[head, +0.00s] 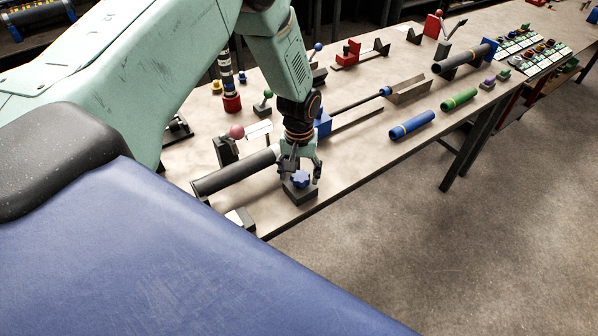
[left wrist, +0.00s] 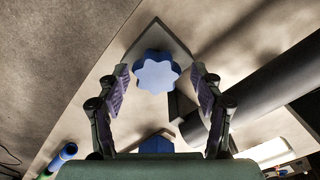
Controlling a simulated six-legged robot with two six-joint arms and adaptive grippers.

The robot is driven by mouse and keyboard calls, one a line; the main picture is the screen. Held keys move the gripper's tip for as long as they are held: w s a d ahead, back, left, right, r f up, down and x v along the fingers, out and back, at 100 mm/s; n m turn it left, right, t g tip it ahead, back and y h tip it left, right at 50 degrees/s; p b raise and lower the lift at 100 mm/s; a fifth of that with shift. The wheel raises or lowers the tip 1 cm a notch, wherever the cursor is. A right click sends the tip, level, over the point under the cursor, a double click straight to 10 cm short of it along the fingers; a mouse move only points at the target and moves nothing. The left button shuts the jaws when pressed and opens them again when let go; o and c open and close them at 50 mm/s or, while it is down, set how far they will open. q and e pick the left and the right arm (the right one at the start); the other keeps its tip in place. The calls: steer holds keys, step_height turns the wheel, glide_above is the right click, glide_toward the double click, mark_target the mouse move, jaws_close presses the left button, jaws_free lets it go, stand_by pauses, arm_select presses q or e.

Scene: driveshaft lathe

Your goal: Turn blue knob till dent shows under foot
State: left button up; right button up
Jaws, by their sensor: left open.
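The blue knob (head: 301,180) is lobed and sits on a dark block (head: 300,194) near the table's front edge. My left gripper (head: 300,172) is right above the knob, pointing down. In the left wrist view the knob (left wrist: 157,73) lies between the two open fingers (left wrist: 160,95), with a gap on each side. A dark shaft (head: 235,172) with a light end section lies beside the block, its end partly hidden behind my gripper. I cannot make out a dent or a foot. My right gripper is not in view.
A red ball-topped lever (head: 237,132) stands close behind the shaft. A blue cylinder (head: 411,125) and a green cylinder (head: 459,99) lie to the right on the table (head: 365,150). The table's front edge is just before the knob block.

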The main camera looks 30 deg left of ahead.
mark_target(301, 176)
arm_select(q)
steer(key=shift+w+d, duration=0.1)
steer(key=shift+d, duration=0.25)
steer(key=shift+c, duration=1.3)
steer(key=shift+a, duration=0.2)
steer(key=c, duration=0.9)
steer(key=shift+m+b, duration=0.35)
steer(key=shift+m, duration=0.85)
steer(key=o, duration=1.2)
steer(key=shift+c, duration=0.2)
steer(key=shift+r, duration=0.15)
step_height(301, 176, up, 12)
